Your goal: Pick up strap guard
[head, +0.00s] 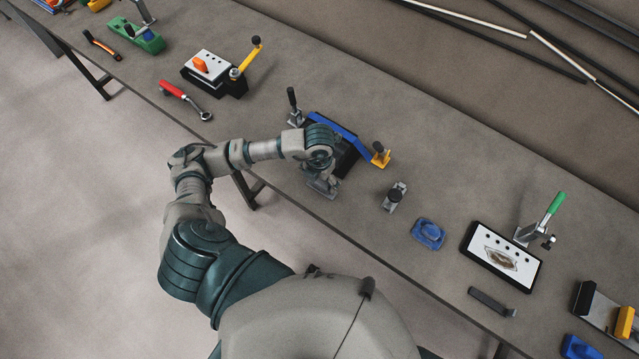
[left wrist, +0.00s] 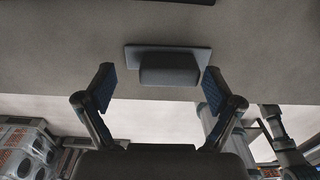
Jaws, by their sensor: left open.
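The grey part that I take to be the strap guard (left wrist: 168,68) is a block on a wider flat plate. In the left wrist view it lies on the table just beyond my fingertips, roughly centred between them. My left gripper (left wrist: 158,82) is open and empty, with one finger to each side of the block and not seen touching it. In the head view my left gripper (head: 326,176) points down near the table's front edge and partly hides a grey piece (head: 321,188) under it. My right gripper is not in view.
A blue and black fixture (head: 345,140) with a yellow-based clamp (head: 380,155) stands right behind my gripper. A small grey block (head: 395,197) and a blue part (head: 428,234) lie to the right. The table (head: 330,240) is bare between them and the front edge.

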